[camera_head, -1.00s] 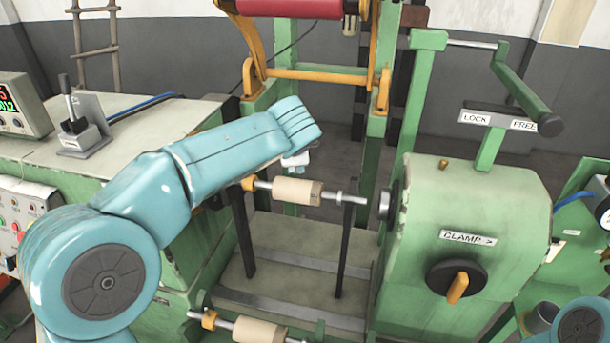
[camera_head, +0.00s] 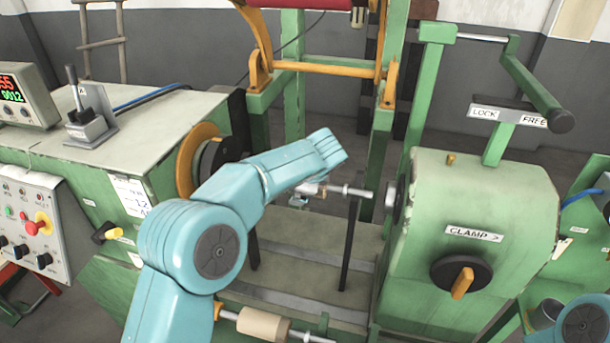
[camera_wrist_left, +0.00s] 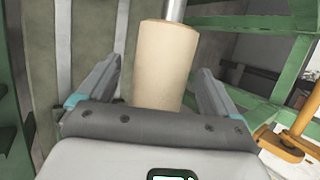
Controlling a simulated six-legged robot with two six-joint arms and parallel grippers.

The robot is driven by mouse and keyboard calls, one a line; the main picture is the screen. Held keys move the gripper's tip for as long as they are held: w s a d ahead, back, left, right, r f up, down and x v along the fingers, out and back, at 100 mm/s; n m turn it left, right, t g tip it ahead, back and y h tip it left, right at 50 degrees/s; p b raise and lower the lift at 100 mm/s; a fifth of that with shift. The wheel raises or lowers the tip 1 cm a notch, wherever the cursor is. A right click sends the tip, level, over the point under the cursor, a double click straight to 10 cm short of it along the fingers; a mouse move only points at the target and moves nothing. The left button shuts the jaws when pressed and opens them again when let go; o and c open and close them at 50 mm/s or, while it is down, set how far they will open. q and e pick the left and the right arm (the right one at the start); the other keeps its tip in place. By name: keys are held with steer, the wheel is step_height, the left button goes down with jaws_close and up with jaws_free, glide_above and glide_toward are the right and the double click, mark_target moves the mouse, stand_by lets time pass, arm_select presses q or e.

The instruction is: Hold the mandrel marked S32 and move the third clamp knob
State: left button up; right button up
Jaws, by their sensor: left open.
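The upper mandrel, a beige cylinder (camera_wrist_left: 165,60) on a metal shaft (camera_head: 350,190), is largely hidden behind my left arm in the head view. In the left wrist view it lies between the two fingers of my left gripper (camera_wrist_left: 157,68), which is open, with a visible gap on the right. No S32 mark is legible. A black round knob with an orange handle (camera_head: 461,283) is on the green tailstock under the CLAMP label (camera_head: 474,234). I cannot tell which knob is the third. My right gripper is not in view.
A lower beige mandrel (camera_head: 263,324) sits below, near the bottom edge. The green tailstock (camera_head: 465,190) stands right of the upper shaft, with a LOCK/FREE crank (camera_head: 530,90) above. A black upright post (camera_head: 351,235) stands under the shaft. A control panel (camera_head: 30,225) is at left.

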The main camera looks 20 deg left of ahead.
arm_select(q)
steer(key=shift+x, duration=0.95)
steer(key=shift+s+r, duration=0.1)
steer(key=shift+r, duration=0.1)
steer(key=c, duration=1.4)
steer(key=shift+c, duration=0.8)
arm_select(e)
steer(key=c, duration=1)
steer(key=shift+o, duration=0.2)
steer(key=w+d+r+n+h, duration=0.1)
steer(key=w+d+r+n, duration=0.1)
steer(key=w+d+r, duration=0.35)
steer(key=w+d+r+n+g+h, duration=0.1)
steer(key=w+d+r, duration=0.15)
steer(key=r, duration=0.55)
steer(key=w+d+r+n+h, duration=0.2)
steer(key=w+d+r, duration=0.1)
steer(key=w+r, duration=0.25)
arm_select(q)
steer(key=shift+f, duration=0.1)
arm_select(e)
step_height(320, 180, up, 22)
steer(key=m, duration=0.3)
glide_above(464, 288)
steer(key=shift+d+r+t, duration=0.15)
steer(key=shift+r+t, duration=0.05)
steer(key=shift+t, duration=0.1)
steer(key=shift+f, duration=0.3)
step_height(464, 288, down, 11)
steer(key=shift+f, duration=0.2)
